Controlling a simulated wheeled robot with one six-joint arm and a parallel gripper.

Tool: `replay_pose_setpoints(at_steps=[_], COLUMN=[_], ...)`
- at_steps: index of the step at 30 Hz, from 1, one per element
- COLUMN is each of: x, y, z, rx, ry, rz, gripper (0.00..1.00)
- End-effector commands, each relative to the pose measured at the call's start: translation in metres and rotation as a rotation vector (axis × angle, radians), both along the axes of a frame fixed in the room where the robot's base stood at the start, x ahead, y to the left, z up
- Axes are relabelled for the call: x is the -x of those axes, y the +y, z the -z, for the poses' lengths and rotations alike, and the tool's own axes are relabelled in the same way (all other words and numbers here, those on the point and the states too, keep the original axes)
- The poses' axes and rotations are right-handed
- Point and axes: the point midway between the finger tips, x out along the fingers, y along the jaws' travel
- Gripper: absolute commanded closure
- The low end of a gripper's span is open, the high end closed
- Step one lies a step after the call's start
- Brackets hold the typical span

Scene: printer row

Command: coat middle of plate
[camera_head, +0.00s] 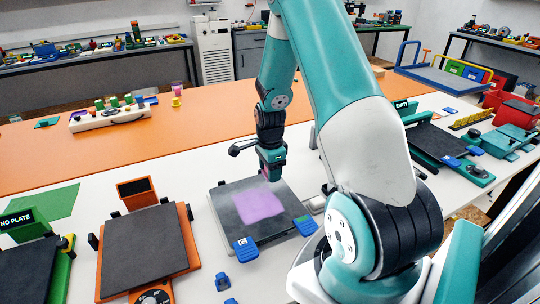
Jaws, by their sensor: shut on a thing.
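A dark grey square plate (226,214) lies flat in the middle of the white table, with a blue clip (246,249) at its near left corner and another blue clip (305,225) at its near right corner. A purple patch of coating (260,206) covers the middle of the plate. The plate's rim all around is bare grey. My gripper (271,166) points down over the plate's far right part, just beyond the purple patch. It is shut on what looks like a glue stick, mostly hidden by the jaws. I cannot tell whether its tip touches the plate.
An orange printer (190,240) with a dark bed stands at left, and a green one marked "NO PLATE" (62,270) stands further left. A teal printer marked "EMPTY" (408,112) is at right. Loose blue clips (222,281) lie in front. The orange strip (120,155) behind is largely clear.

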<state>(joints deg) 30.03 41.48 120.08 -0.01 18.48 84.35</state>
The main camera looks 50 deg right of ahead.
Motion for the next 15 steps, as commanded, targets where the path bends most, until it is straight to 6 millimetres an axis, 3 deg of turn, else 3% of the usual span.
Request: replay_pose_setpoints(at_steps=[7, 15], x=[-0.001, -0.001], y=[0.001, 0.001], z=[-0.026, -0.029], rx=[0.0, 0.0], ry=[-0.001, -0.001], rz=[-0.001, -0.002], gripper=[0.74, 0.74])
